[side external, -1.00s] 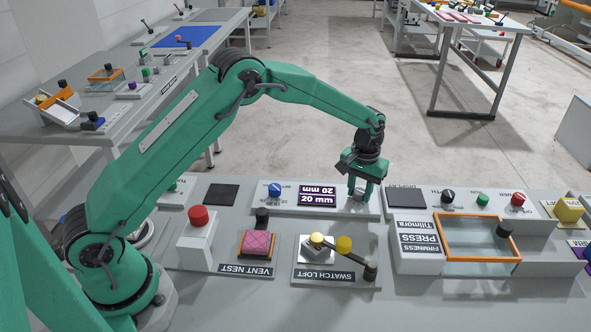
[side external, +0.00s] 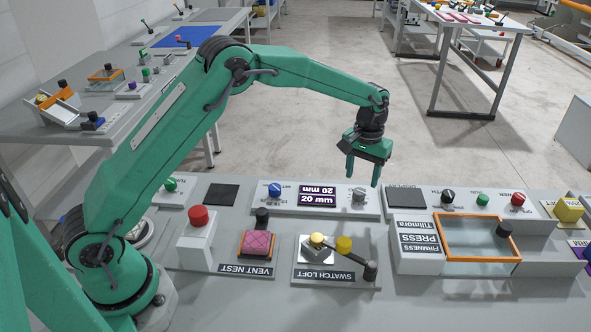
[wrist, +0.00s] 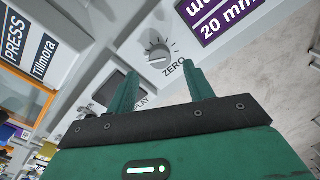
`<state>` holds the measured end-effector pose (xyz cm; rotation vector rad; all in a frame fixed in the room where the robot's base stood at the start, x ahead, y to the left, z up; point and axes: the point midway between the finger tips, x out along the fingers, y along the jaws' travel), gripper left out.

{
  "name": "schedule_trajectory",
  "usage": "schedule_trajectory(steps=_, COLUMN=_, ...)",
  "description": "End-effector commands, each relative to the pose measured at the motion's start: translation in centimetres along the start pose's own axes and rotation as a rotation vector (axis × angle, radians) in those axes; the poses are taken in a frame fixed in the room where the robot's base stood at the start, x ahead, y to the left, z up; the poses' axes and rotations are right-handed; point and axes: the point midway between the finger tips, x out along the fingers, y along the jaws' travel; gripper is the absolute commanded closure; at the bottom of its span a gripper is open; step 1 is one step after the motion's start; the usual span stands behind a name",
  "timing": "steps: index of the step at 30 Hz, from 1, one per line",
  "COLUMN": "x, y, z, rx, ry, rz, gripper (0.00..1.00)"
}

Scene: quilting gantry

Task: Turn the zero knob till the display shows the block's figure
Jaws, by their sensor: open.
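The grey zero knob (side external: 359,194) sits on the light panel to the right of the purple display (side external: 317,199). My gripper (side external: 363,179) is open and empty, hanging above and apart from the knob. In the wrist view the knob (wrist: 158,54) shows beyond my spread fingers, with tick marks around it and the word ZERO beside it. The display (wrist: 214,22) is partly cut off there, with 20 mm readable. I cannot tell which thing is the block.
A blue knob (side external: 275,189) is on the same panel, left of the display. A red button (side external: 199,215), a pink pad (side external: 257,243) and the swatch loft plate (side external: 307,251) stand nearer. An orange-framed press (side external: 470,260) is at the right.

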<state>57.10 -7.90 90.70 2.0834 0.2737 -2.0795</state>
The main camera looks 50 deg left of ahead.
Motion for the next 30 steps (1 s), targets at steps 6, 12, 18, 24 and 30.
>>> schedule_trajectory(steps=6, x=-1.9, y=0.0, z=0.0, rx=0.000, ry=0.001, rz=0.001, gripper=0.48)
schedule_trajectory(steps=12, x=-2.3, y=0.0, z=0.0, rx=0.000, ry=0.000, rz=0.000, gripper=0.48)
schedule_trajectory(steps=18, x=-2.3, y=0.0, z=0.0, rx=0.000, ry=0.000, rz=0.000, gripper=0.48)
schedule_trajectory(steps=24, x=-3.2, y=-0.3, z=0.3, rx=0.004, ry=0.010, rz=0.004, gripper=0.48)
schedule_trajectory(steps=30, x=-6.0, y=-1.3, z=1.5, rx=0.020, ry=0.039, rz=0.016, gripper=0.48)
